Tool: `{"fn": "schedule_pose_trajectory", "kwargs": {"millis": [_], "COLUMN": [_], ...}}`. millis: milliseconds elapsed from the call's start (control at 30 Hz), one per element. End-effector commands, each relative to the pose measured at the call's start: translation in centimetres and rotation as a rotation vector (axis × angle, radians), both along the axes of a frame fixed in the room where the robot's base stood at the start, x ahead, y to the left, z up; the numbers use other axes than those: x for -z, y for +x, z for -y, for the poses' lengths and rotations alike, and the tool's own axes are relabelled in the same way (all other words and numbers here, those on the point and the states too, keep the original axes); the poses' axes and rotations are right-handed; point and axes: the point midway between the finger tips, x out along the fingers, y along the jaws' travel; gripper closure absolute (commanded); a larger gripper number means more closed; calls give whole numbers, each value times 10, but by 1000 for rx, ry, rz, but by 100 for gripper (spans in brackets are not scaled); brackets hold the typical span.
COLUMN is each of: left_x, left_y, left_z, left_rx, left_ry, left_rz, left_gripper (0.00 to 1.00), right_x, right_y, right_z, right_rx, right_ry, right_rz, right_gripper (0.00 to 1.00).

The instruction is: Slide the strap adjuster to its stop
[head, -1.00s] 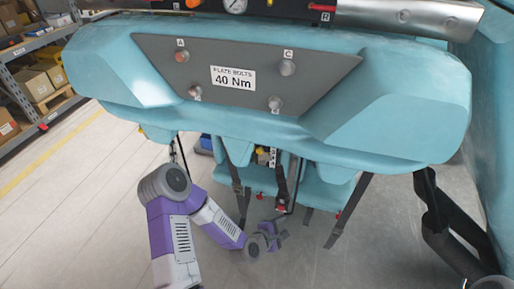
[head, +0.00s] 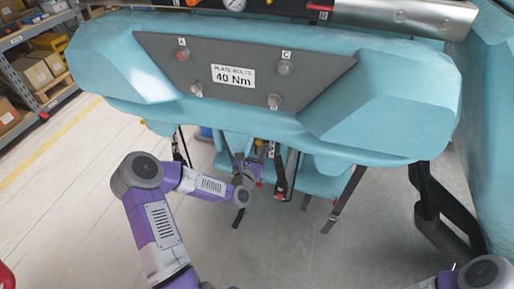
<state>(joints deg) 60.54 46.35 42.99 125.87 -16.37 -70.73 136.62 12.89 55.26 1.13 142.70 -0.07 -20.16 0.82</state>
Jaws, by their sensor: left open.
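Several dark straps hang below the teal train body. The left strap (head: 239,217) passes behind my left gripper. A middle strap carries a dark buckle-like piece (head: 281,184), and a right strap (head: 344,200) hangs at a slant. I cannot tell for sure which piece is the strap adjuster, or whether a stop shows. My left gripper (head: 246,163) is open, just left of the middle strap and in front of the teal seat. It is small in view, and I cannot tell whether it touches a strap. My right gripper is out of view.
The teal body (head: 400,125) overhangs the straps, with a grey bolted plate (head: 315,78) marked 40 Nm. A black bracket (head: 430,205) stands at the right. Shelves with boxes (head: 37,73) are at the far left. The floor at the left is open.

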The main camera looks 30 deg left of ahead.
Motion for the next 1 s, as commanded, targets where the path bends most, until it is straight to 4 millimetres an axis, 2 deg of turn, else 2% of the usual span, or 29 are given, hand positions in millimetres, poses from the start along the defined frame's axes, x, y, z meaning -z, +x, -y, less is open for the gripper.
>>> {"fn": "schedule_pose_trajectory", "kwargs": {"millis": [200, 467, 800, 1000], "left_x": [0, 0, 0, 0], "left_y": [14, 15, 15, 15], "left_z": [-3, -3, -3, -3], "left_rx": [0, 0, 1, 1], "left_ry": [0, 0, 1, 1], "left_rz": [-1, -2, -2, -2], "left_gripper": [46, 46, 98, 100], "right_x": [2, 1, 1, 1], "right_y": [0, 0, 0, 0], "right_z": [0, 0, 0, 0], "right_rx": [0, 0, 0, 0], "right_ry": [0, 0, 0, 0], "right_rz": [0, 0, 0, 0], "right_gripper": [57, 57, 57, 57]}}
